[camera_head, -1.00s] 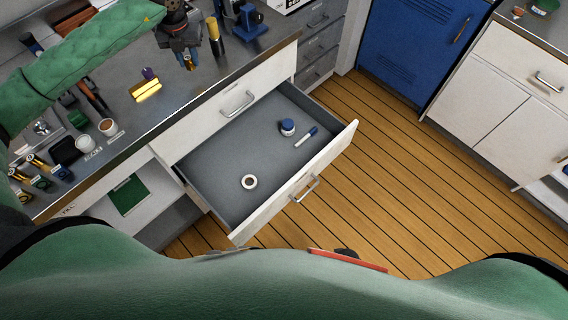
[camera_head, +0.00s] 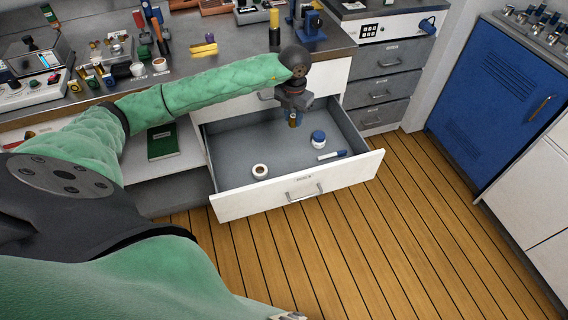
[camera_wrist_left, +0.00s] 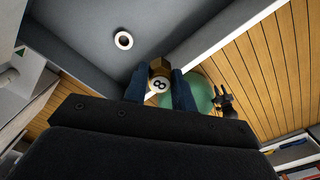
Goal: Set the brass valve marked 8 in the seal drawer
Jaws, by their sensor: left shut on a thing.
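The brass valve marked 8 (camera_wrist_left: 159,78) shows in the left wrist view between the two dark fingers, its black 8 on a white face. My left gripper (camera_head: 293,120) is shut on it and points down over the back part of the open seal drawer (camera_head: 230,150). The valve is small in the head view, and I cannot tell whether it touches the drawer floor. In the drawer are a white tape roll (camera_head: 260,171), a blue-lidded jar (camera_head: 318,138) and a blue-and-white marker (camera_head: 331,155).
The worktop behind holds a brass block (camera_head: 204,49), white cups (camera_head: 159,64) and several valves and tools. A green book (camera_head: 161,142) lies on the open shelf left of the drawer. A blue cabinet (camera_head: 493,100) stands right.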

